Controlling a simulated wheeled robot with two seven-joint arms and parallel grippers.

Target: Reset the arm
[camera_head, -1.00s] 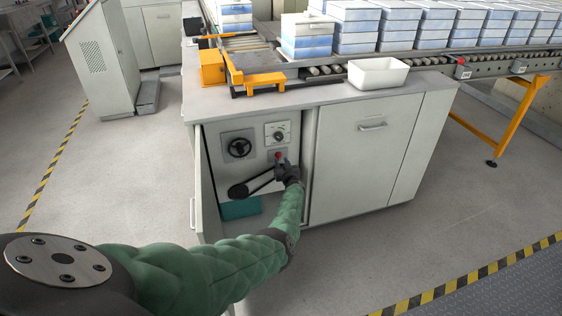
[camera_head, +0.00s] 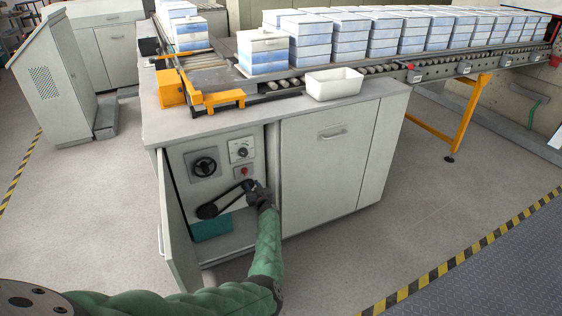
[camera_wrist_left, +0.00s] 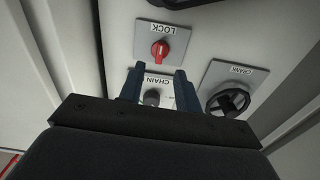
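My left arm in its green sleeve reaches from the bottom of the head view into an open cabinet. My right gripper is not in view.
The open cabinet door (camera_head: 177,223) stands to the left of my forearm. A teal box (camera_head: 212,227) lies in the cabinet's lower part. Above are a white bin (camera_head: 334,84), a yellow frame and a conveyor with stacked blue-white boxes. The floor to the right is clear.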

